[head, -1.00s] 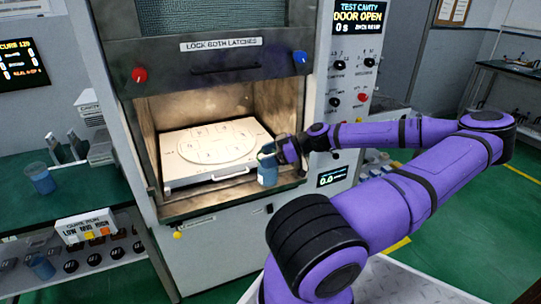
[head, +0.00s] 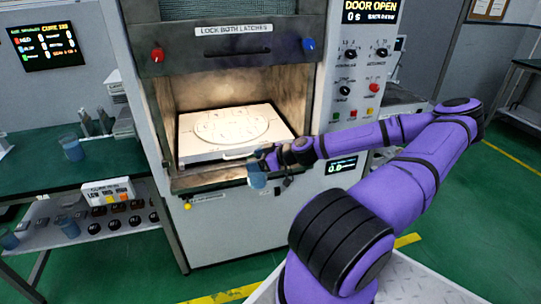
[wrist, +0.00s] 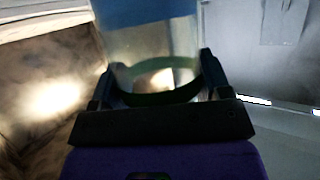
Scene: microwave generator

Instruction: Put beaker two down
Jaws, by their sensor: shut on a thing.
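My gripper (head: 271,159) is shut on a beaker (head: 257,178) with blue contents, in front of the open cavity near its right front edge. The wrist view shows the clear beaker (wrist: 150,50) between the two fingers (wrist: 155,90), with a dark green band around it and blue toward the top of the picture. Whether it is beaker two cannot be read. In the head view the beaker looks roughly upright, and whether it touches the cavity's front ledge cannot be told.
The open cavity holds a white tray (head: 187,149) with a round marked plate and front handle. On the green bench (head: 110,165) at left stands another blue beaker (head: 72,148). Below it, a lower shelf (head: 55,240) holds more beakers and several dark round items.

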